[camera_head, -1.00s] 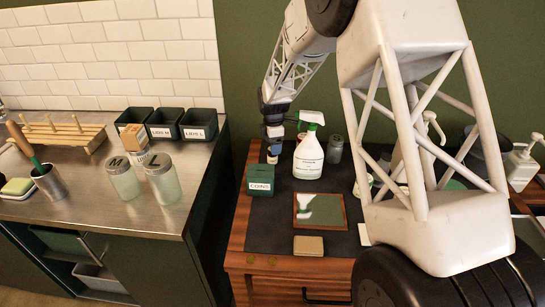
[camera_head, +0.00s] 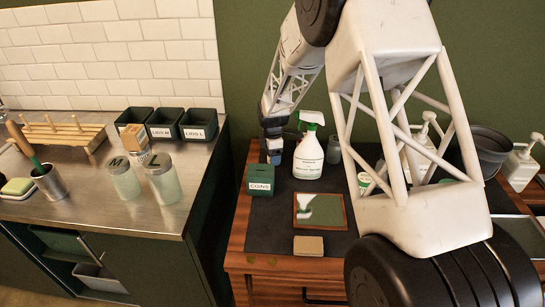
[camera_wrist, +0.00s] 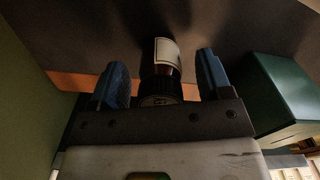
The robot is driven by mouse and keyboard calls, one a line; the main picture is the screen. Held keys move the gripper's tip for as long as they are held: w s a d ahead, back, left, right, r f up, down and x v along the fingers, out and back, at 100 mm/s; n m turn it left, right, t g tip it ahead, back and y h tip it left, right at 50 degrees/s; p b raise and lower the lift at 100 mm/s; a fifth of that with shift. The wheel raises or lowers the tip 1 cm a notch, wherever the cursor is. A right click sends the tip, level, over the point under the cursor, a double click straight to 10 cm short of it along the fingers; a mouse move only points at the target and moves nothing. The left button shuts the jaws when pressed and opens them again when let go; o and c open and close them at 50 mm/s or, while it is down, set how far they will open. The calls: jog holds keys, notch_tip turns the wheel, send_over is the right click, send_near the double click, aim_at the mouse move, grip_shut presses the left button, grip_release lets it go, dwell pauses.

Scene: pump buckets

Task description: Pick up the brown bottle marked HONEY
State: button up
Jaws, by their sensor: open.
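A small brown bottle (camera_wrist: 166,66) with a white label and a dark cap shows in the wrist view. The writing on its label cannot be read. My gripper (camera_wrist: 162,60) is open, with one blue finger to each side of the bottle and visible gaps between. The cap is nearest my palm. In the head view my gripper (camera_head: 274,152) points down at the back left of the dark worktop, behind the green COINS box. There the bottle is mostly hidden by my gripper, and I cannot make it out clearly.
The green COINS box (camera_head: 261,180) stands close in front of my gripper; a white spray bottle (camera_head: 308,158) stands just to its right. A framed panel (camera_head: 320,211) and a tan block (camera_head: 308,246) lie nearer the front. Pump bottles (camera_head: 523,165) stand at the right.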

dwell(0.4)
jog(key=c, duration=1.1)
jog(key=shift+o, duration=0.2)
jog(key=shift+r, duration=0.1)
jog(key=shift+r, duration=4.95)
